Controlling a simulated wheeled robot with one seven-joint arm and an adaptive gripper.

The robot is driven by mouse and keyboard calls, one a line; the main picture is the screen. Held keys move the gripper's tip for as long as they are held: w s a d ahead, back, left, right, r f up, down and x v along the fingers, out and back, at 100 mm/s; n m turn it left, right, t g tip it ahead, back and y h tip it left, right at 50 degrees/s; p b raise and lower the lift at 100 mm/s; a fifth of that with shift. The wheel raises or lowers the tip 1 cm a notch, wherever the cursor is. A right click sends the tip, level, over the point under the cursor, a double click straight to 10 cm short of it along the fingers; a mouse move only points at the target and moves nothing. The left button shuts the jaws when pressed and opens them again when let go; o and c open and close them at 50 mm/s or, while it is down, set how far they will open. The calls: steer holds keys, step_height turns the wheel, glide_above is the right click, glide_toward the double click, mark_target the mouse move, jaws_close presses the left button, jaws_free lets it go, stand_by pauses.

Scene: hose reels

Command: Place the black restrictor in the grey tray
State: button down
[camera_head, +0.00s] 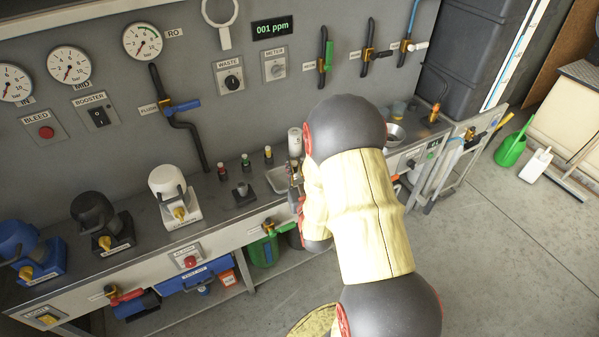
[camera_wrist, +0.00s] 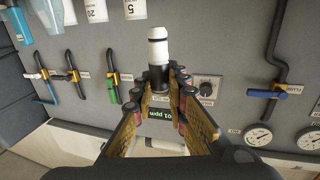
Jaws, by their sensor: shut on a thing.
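My gripper (camera_wrist: 162,84) is shut on a small black cylindrical piece, which I take for the black restrictor (camera_wrist: 160,77). A white cylinder with a dark band lines up with it; I cannot tell whether they are joined. In the head view my arm hides most of the gripper (camera_head: 296,180) and the held piece. The grey tray (camera_head: 277,179) lies on the bench just left of the gripper, partly hidden by my arm.
Several small bottles with coloured caps (camera_head: 245,161) stand behind the tray. A black square block (camera_head: 244,194) sits to its left. White, black and blue fittings on stands (camera_head: 171,196) line the bench further left. A metal bowl (camera_head: 393,135) lies right of my arm.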

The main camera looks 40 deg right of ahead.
steer(key=w+d+f+b, duration=0.1)
steer(key=w+d+f, duration=0.2)
steer(key=w+d+f+b, duration=0.2)
steer(key=d+f, duration=0.1)
steer(key=w+d+f+b, duration=0.1)
steer(key=w+d+f, duration=0.2)
steer(key=shift+w+d+f+b, duration=0.3)
steer(key=shift+f+b, duration=0.8)
steer(key=shift+f, duration=0.7)
steer(key=shift+f, duration=0.15)
steer(key=c, duration=1.8)
jaws_free()
steer(key=shift+o, duration=0.2)
